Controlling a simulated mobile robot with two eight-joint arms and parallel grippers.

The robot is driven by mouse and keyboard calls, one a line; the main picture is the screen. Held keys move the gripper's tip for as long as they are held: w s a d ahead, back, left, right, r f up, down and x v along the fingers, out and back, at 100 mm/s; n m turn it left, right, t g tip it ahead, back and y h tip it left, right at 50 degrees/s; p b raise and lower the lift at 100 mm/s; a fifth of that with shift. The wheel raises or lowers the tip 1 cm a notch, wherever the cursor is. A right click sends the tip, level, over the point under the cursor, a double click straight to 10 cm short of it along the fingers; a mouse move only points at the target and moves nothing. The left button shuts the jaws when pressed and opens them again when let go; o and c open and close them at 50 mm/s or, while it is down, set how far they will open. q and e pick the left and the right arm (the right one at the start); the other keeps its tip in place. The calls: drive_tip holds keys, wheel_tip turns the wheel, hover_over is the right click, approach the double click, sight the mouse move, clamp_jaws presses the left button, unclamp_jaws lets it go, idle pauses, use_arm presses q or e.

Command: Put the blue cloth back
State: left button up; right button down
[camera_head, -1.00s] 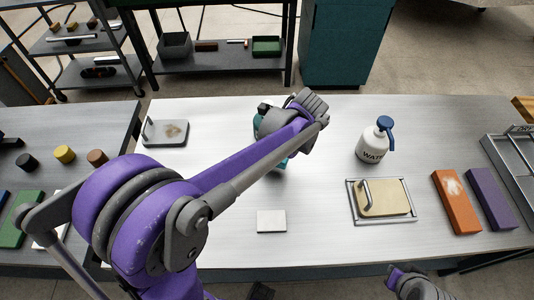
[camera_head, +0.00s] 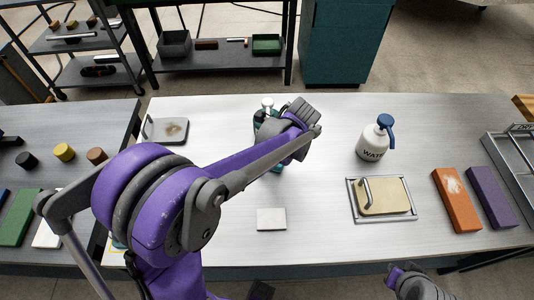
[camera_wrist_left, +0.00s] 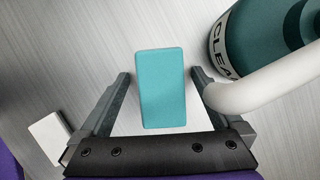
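A flat teal-blue rectangular piece (camera_wrist_left: 161,88), which I take to be the blue cloth, lies on the pale table. In the left wrist view it is between the two fingers of my left gripper (camera_wrist_left: 160,73), with a gap on each side, so the gripper is open around it. In the head view only a small teal edge (camera_head: 278,168) shows below my left wrist, and the fingers are hidden. My right gripper (camera_head: 402,278) is at the bottom edge, and its fingers are not clear.
A teal cleaner bottle (camera_wrist_left: 265,40) with a white nozzle (camera_head: 267,103) stands close to my left gripper. A white tile (camera_head: 271,219) lies nearer the front. A WATER bottle (camera_head: 374,142), a framed beige pad (camera_head: 384,197), an orange block (camera_head: 456,200) and a purple block (camera_head: 491,197) are right.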

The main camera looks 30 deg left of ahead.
use_arm(q)
drive_tip(key=s+v, duration=0.1)
drive_tip(key=v, duration=1.1)
drive_tip(key=s+f+n+t+h, duration=0.1)
drive_tip(key=s+f+n+t, duration=0.1)
drive_tip(key=s+n, duration=0.2)
drive_tip(key=s+d+f+n+t+h, duration=0.1)
drive_tip(key=s+f+n+t+h, duration=0.1)
drive_tip(key=s+n, duration=0.3)
drive_tip(key=s+d+f+n+t+h+p, duration=0.1)
drive_tip(key=s+f+n+t, duration=0.1)
drive_tip(key=s+n, duration=0.3)
drive_tip(key=shift+d+f+n+h, duration=0.2)
drive_tip(key=shift+f+n+h, duration=0.1)
drive_tip(key=shift+n, duration=0.6)
drive_tip(key=shift+s+f, duration=0.1)
drive_tip(key=shift+s, duration=0.05)
